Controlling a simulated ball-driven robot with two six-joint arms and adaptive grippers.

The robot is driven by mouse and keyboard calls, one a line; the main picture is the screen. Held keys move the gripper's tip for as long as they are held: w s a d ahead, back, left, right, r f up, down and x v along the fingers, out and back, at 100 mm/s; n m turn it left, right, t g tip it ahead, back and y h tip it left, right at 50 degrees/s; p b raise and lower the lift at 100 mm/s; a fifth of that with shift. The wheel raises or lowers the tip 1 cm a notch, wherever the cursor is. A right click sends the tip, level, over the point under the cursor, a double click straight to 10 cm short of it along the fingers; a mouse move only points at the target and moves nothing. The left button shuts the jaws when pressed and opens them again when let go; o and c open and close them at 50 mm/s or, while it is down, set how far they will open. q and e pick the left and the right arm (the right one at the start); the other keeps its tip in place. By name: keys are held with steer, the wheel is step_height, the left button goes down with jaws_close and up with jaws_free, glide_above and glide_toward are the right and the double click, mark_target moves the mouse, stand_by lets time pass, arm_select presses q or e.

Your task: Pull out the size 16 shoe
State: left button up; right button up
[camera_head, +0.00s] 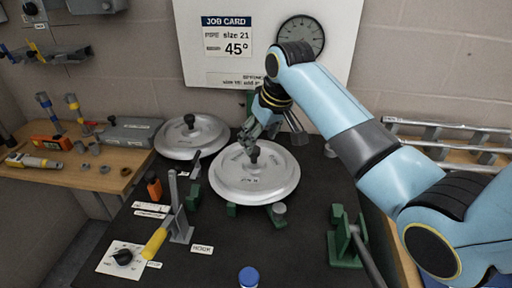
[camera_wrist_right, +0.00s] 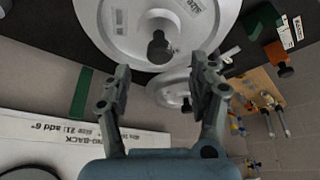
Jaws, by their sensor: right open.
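A round pale-grey shoe (camera_head: 255,182) with a black centre knob (camera_head: 254,152) sits on the dark bench top; its small label is too small to read. A second, similar shoe (camera_head: 188,139) with a black knob lies behind it to the left. My right gripper (camera_head: 262,130) is above the rear part of the nearer shoe. In the right wrist view the open right gripper (camera_wrist_right: 158,78) has its fingers spread, with nothing between them; the near shoe (camera_wrist_right: 110,25) and its knob (camera_wrist_right: 160,47) lie beyond the fingertips. The far shoe (camera_wrist_right: 174,92) shows there too. My left gripper is not in view.
A job card (camera_head: 227,38) on the wall board reads size 21, 45°. A lever with a yellow grip (camera_head: 154,243) and a dial plate (camera_head: 122,257) stand front left. A green clamp (camera_head: 344,240) stands right. A wooden side bench (camera_head: 75,170) holds tools.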

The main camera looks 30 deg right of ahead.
mark_target(255, 149)
steer(key=x, duration=0.7)
steer(key=shift+w, duration=0.1)
jaws_close()
stand_by(0.6)
